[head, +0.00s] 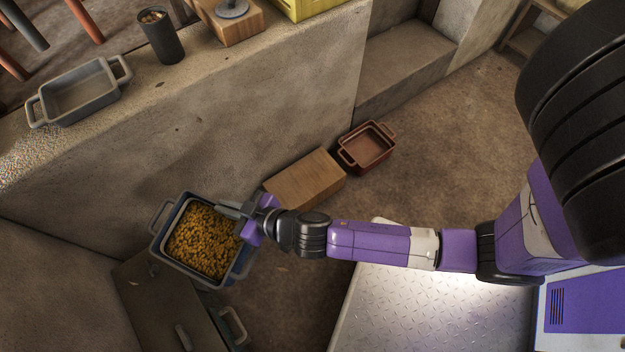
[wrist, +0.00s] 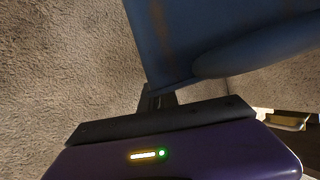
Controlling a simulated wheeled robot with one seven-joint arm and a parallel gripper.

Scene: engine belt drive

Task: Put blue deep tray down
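The blue deep tray (head: 161,240) is at the lower left in the head view, filled with yellow-brown pieces (head: 203,242). My gripper (head: 240,213) is at the tray's upper right side and shut on its edge. In the wrist view the tray's blue wall (wrist: 215,35) fills the upper right, with my gripper (wrist: 160,95) at its lower edge. The fingertips are partly hidden there. The tray looks roughly level and overlaps a dark brown box (head: 165,305) below it; whether they touch cannot be told.
A concrete ledge holds a grey tray (head: 82,97), a dark cup (head: 160,38) and a wooden block (head: 235,22). On the floor are a wooden box (head: 305,180) and a red-brown tray (head: 367,147). A metal plate (head: 425,310) is at bottom centre.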

